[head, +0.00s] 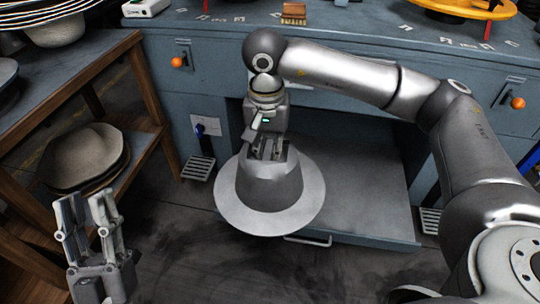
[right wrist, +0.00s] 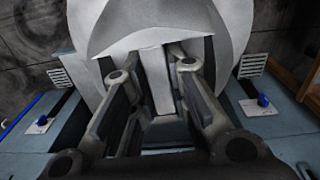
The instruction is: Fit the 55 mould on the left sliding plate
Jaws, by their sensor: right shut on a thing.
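A grey metal mould (head: 270,190), shaped like a hat with a wide flat brim, hangs crown up in front of the blue press bench. My right gripper (head: 267,150) points down and is shut on the top of the mould. In the right wrist view the mould (right wrist: 165,25) fills the top centre, with a narrow upright part between the fingers (right wrist: 160,75). No size number is readable on it. My left gripper (head: 87,207) is open and empty at the lower left, fingers up.
A wooden rack (head: 95,95) on the left holds felt hats (head: 85,158). The blue bench front (head: 215,75) has orange knobs (head: 177,62) and foot pedals (head: 198,169). A yellow ring (head: 465,10) and a wooden brush (head: 293,12) are on the bench top. The floor in front is clear.

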